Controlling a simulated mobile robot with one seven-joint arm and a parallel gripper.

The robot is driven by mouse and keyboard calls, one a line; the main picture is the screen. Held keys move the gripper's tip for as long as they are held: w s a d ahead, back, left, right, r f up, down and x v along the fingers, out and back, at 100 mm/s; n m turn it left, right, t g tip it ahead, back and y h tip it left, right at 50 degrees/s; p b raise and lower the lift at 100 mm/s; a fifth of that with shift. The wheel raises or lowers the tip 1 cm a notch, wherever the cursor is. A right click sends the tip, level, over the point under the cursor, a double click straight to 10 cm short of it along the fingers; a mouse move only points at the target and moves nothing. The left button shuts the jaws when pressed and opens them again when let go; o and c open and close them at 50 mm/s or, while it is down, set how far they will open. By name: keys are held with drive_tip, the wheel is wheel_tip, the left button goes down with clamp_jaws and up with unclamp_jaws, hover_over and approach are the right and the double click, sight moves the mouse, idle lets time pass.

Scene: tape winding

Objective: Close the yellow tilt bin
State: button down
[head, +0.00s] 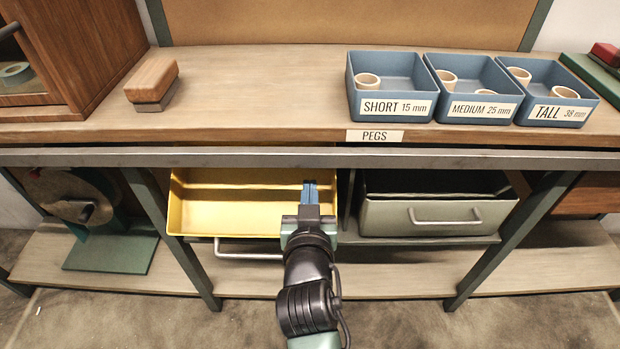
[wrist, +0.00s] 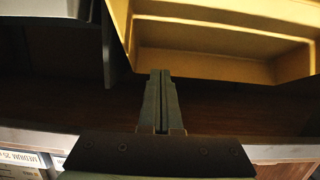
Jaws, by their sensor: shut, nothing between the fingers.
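The yellow tilt bin (head: 230,208) hangs under the worktop, left of centre in the head view. It is tilted open, its hollow inside showing, with a metal bar handle (head: 240,254) low on its front. In the wrist view the yellow bin (wrist: 215,35) fills the upper right. My gripper (head: 310,186) is shut and empty. In the head view its fingers overlap the bin's right end. In the wrist view the gripper (wrist: 160,76) has its fingertips just below the bin's edge in the picture; I cannot tell whether they touch it.
A grey bin (head: 430,216) with a bar handle sits right of the yellow one; its dark inside shows at the top. A steel rail (head: 250,157) runs along the worktop's front edge. Labelled blue peg trays (head: 390,117) and a wooden block (head: 152,80) stand on the worktop.

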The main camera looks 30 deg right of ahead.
sight(310, 175)
drive_tip(key=b+x, duration=0.1)
drive_tip(key=x, duration=0.5)
drive_tip(key=shift+f+b, duration=0.1)
drive_tip(key=shift+b, duration=0.3)
drive_tip(key=shift+w+d+f+b, duration=0.2)
drive_tip(key=shift+w+f+b, duration=0.15)
drive_tip(key=shift+f, duration=0.2)
drive_tip(key=shift+w+d+f+b, duration=0.25)
drive_tip(key=shift+f+b, duration=0.15)
drive_tip(key=shift+f, duration=0.1)
drive_tip(key=shift+w+d+f+b, duration=0.15)
drive_tip(key=shift+w+f+b, duration=0.15)
drive_tip(key=shift+f, duration=0.25)
drive_tip(key=shift+d+r+p, duration=0.1)
drive_tip(key=shift+r+p, duration=0.05)
drive_tip(key=shift+p, duration=0.35)
